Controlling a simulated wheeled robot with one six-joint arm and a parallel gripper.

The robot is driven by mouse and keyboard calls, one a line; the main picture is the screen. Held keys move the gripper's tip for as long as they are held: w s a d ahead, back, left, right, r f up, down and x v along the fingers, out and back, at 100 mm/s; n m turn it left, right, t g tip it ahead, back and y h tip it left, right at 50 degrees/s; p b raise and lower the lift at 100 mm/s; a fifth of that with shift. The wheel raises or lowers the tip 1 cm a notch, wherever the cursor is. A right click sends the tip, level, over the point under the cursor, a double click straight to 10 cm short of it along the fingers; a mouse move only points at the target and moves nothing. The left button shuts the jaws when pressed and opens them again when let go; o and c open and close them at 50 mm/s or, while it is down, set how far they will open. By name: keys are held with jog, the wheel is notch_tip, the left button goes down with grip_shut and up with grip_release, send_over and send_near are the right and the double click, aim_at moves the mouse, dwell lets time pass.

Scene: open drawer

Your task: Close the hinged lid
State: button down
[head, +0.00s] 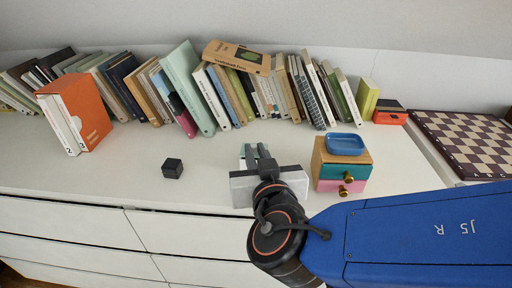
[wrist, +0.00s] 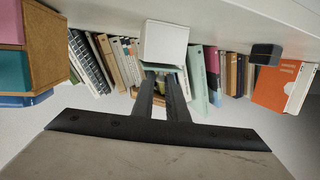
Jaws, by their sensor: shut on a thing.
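A small white box (wrist: 164,42) stands straight ahead of my gripper in the wrist view, which shows the scene upside down. A pale green strip (wrist: 168,67) along its edge appears to be its lid; the lid also shows as a pale green patch (head: 242,154) in the head view. My gripper (head: 257,150) is shut on the lid. Its dark fingers (wrist: 160,76) meet the lid's edge in the wrist view. My wrist and hand hide most of the box in the head view. The lid's angle and its hinge cannot be made out.
A small wooden drawer unit (head: 328,172) with a blue tray (head: 345,144) on top stands close to the right. A black cube (head: 172,168) lies to the left. A row of books (head: 185,88) lines the back. The white top (head: 110,176) is clear at front left.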

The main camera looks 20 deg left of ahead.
jog(key=shift+s+f+t+y, duration=0.15)
jog(key=shift+f+t+y, duration=0.15)
jog(key=shift+f+t, duration=0.2)
jog(key=shift+d, duration=0.1)
jog(key=c, duration=1.7)
grip_release()
jog(key=shift+c, duration=0.2)
